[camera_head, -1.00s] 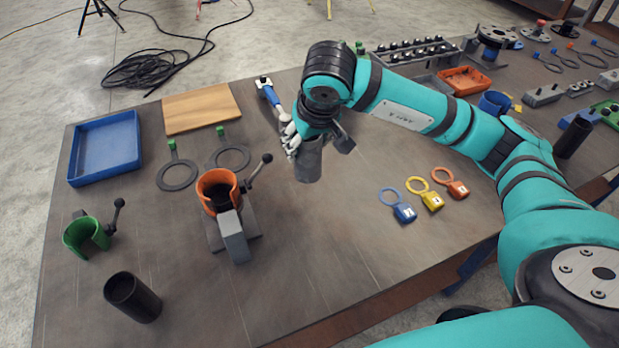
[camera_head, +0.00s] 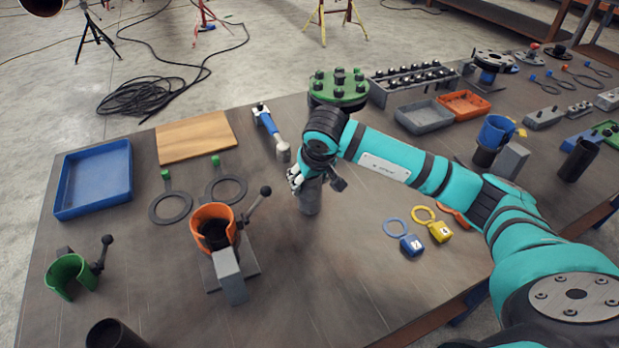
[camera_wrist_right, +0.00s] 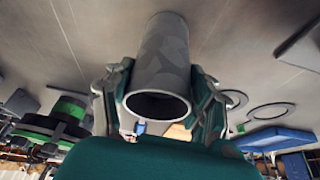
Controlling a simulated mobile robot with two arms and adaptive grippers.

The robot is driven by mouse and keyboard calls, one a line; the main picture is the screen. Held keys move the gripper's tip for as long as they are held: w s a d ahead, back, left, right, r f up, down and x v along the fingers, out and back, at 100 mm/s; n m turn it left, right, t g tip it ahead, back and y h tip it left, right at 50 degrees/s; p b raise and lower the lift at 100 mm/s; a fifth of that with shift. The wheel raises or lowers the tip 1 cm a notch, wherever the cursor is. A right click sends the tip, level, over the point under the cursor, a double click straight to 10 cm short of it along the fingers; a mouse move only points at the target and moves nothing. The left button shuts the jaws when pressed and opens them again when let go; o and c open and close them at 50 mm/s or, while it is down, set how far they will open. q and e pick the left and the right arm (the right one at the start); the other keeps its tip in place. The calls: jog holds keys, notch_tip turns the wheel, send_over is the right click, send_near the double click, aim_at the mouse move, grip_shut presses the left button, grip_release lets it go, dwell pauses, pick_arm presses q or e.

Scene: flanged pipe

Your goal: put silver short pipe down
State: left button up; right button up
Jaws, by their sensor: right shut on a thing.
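The silver short pipe (camera_head: 310,199) is a grey tube standing about upright at the middle of the table. My right gripper (camera_head: 298,180) is shut on it near its upper part. In the right wrist view the pipe (camera_wrist_right: 163,65) sits between the two fingers of my right gripper (camera_wrist_right: 160,95), its open end facing the camera. The pipe's far end is at or very near the table top; I cannot tell whether it touches. My left gripper is not in view.
An orange clamp holder (camera_head: 213,228) stands to the left, with a blue-handled hammer (camera_head: 268,122) behind. Padlock tags (camera_head: 411,244) lie to the right. A green flange (camera_head: 339,88) stands behind my arm. Table around the pipe's front is clear.

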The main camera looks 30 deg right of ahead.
jog(key=o, duration=1)
jog(key=shift+f, duration=0.15)
jog(key=o, duration=0.5)
jog(key=shift+r, duration=0.25)
jog(key=shift+s+r, duration=0.1)
jog(key=shift+r, duration=0.15)
jog(key=b+v, duration=0.1)
jog(key=v, duration=1)
jog(key=shift+r, duration=0.15)
